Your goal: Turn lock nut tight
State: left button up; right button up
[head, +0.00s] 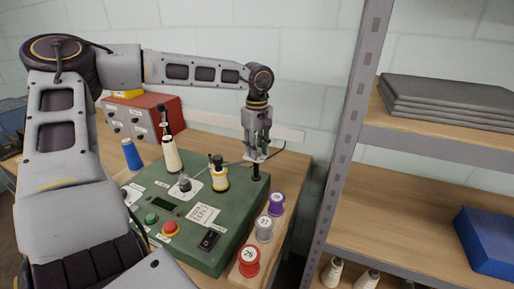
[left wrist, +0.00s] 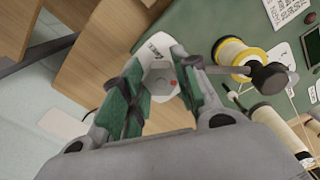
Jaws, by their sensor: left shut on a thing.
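My left gripper (head: 256,150) points straight down over the back right corner of the green machine (head: 224,250). A short black post (head: 256,173) stands right below its fingertips. A white labelled piece (left wrist: 160,47) lies around or behind the nut. The fingers hide part of the nut, so I cannot tell how tight it sits. My right gripper is not in view.
A yellow-ended spool (head: 220,178) and a cream thread cone (head: 172,155) stand on the machine, left of the gripper. Numbered red, grey and purple spools (head: 264,228) sit in a wooden rack at the right. A metal shelf post (head: 345,140) rises further right.

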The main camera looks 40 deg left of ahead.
pick_arm(q)
jog(key=shift+m, duration=1.6)
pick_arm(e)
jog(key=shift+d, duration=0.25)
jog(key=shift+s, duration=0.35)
pick_arm(q)
jog(key=o, duration=1)
jog(key=shift+r, duration=0.6)
notch_tip(320, 180, up, 11)
